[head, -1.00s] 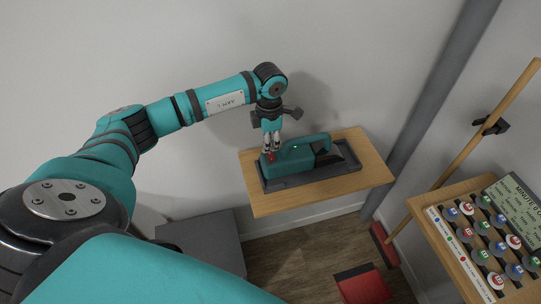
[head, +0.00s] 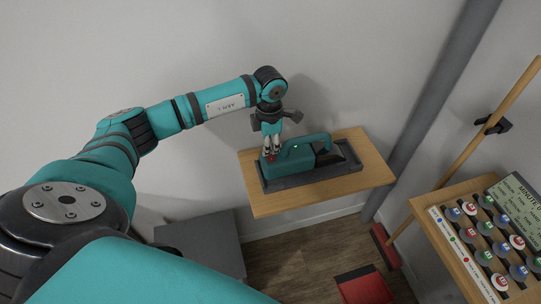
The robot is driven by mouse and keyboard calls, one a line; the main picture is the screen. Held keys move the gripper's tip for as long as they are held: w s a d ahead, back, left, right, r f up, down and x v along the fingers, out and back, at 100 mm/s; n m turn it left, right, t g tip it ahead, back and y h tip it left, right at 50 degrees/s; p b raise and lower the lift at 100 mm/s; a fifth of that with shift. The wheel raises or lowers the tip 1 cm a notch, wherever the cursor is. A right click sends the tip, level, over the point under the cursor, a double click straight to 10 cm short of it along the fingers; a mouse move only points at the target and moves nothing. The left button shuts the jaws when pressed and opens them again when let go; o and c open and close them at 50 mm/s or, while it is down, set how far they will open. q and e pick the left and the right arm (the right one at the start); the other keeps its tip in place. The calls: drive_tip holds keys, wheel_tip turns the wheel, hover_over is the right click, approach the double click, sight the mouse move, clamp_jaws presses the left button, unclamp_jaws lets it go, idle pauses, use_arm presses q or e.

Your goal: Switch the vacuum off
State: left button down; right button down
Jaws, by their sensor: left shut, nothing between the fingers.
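The teal handheld vacuum (head: 300,160) lies in a dark grey tray (head: 315,178) on a wooden wall shelf (head: 290,203). A small green light (head: 296,147) shows on its top. A red button (head: 271,157) is at its left end. My left gripper (head: 271,152) points down over that end with its fingers together and empty. Its fingertips are at or just above the red button; I cannot tell whether they touch it. The fingers partly hide the button. My right gripper is not in view.
A second wooden shelf (head: 432,232) at the right holds a rack of several coloured round pieces and a green sign (head: 520,205). A broom handle (head: 487,122) leans by a grey pipe (head: 440,85). A grey box (head: 205,245) and a red object (head: 364,286) are on the floor.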

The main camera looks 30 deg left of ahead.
use_arm(q)
drive_tip(key=shift+s+f+b, duration=0.1)
drive_tip(key=shift+f+b, duration=0.2)
drive_tip(key=shift+f, duration=0.15)
drive_tip(key=shift+r, duration=0.15)
drive_tip(key=shift+r+p, duration=0.75)
drive_tip(key=shift+r, duration=0.2)
drive_tip(key=shift+r+p, duration=1.4)
drive_tip(key=shift+r, duration=1.1)
